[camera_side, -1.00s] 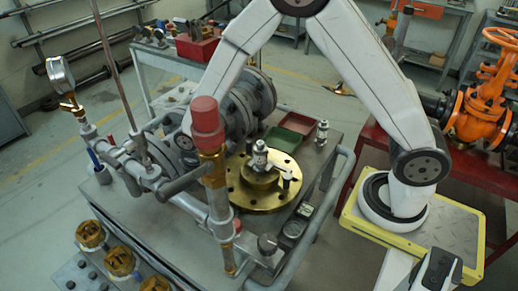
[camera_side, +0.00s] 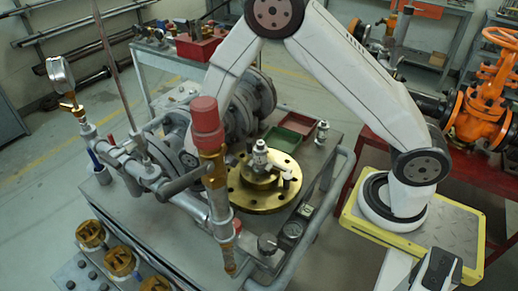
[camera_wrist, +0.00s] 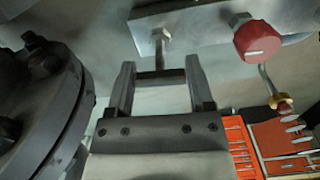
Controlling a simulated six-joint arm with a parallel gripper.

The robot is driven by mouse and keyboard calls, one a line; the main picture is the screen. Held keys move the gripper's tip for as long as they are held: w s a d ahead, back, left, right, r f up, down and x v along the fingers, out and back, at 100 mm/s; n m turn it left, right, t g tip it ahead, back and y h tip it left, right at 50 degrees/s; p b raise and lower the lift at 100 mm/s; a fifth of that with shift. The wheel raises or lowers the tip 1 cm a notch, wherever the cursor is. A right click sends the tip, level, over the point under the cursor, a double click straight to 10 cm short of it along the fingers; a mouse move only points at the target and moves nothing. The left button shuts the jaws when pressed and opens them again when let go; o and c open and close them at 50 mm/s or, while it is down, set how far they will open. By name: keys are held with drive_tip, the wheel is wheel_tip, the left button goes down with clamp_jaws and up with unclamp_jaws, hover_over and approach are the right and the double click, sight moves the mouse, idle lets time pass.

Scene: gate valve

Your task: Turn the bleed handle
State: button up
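In the wrist view a dark crossbar handle (camera_wrist: 160,75), likely the bleed handle, sits on a short threaded stem (camera_wrist: 160,45) below a grey metal block. My gripper (camera_wrist: 161,80) has its two fingers well apart, one at each end of the bar. The bar spans nearly the whole gap, and I cannot tell whether the fingers touch it. In the side view my gripper is hidden behind the pipework and the red-capped valve (camera_side: 207,120). I cannot make out the handle there.
A red knob (camera_wrist: 257,40) is right of the handle. A large bolted flange (camera_wrist: 50,105) stands close on the left. An orange tool tray (camera_wrist: 285,140) lies lower right. In the side view a brass flange (camera_side: 262,195) and a green tray (camera_side: 281,138) sit on the cart.

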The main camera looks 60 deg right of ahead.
drive_tip(key=c, duration=0.7)
drive_tip(key=shift+m, duration=0.5)
drive_tip(key=m, duration=0.2)
drive_tip(key=shift+m, duration=0.4)
drive_tip(key=m, duration=0.4)
drive_tip(key=shift+m, duration=0.3)
drive_tip(key=m, duration=0.8)
drive_tip(key=shift+m, duration=0.3)
drive_tip(key=o, duration=1.3)
drive_tip(key=shift+c, duration=0.2)
